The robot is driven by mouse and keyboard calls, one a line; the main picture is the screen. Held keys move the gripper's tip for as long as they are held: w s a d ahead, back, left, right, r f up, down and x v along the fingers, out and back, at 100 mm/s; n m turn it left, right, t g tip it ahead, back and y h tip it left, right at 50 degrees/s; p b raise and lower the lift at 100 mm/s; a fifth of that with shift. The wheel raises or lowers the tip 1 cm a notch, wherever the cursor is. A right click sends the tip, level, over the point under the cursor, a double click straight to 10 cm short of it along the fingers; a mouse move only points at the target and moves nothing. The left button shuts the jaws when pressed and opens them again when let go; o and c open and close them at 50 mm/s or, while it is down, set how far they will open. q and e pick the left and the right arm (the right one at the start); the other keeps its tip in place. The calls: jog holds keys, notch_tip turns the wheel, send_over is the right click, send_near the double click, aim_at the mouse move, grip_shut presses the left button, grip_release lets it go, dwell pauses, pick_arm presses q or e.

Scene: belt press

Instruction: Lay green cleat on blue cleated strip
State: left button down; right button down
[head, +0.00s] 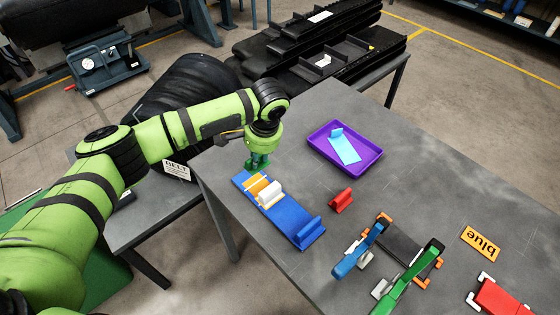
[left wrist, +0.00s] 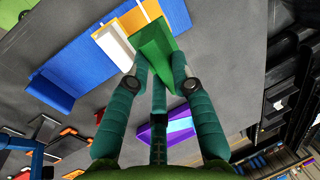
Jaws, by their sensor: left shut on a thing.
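The blue cleated strip (head: 290,217) lies on the grey table, with a blue cleat at its near end, a white cleat (head: 269,193) on it and orange marks toward the far end. My left gripper (head: 258,160) is over the strip's far end. In the left wrist view its fingers (left wrist: 160,66) are shut on the green cleat (left wrist: 156,48), which shows beside the white cleat (left wrist: 113,45). The blue strip (left wrist: 70,72) shows there behind them. I cannot tell whether the green cleat touches the strip. My right gripper is not in view.
A red cleat (head: 341,200) stands right of the strip. A purple tray (head: 371,169) holds a light blue cleated strip (head: 344,149).

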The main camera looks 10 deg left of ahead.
pick_arm(q)
jog(key=shift+a, duration=0.45)
jog(key=shift+w+a+f, duration=0.1)
jog(key=shift+w+f, duration=0.1)
jog(key=shift+s+r+p, duration=0.2)
jog(key=shift+p, duration=0.5)
jog(key=shift+f+b, duration=0.55)
jog(key=shift+f, duration=0.35)
notch_tip(320, 180, down, 2)
jog(key=shift+f+b, duration=0.25)
jog(key=shift+b, duration=0.3)
jog(key=shift+f+b, duration=0.3)
jog(key=shift+f, duration=0.6)
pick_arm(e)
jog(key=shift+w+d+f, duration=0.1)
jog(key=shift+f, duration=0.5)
pick_arm(q)
jog(key=shift+f+b, duration=0.45)
jog(key=shift+f, duration=0.95)
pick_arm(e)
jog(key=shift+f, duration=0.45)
pick_arm(q)
jog(key=c, duration=1)
grip_release()
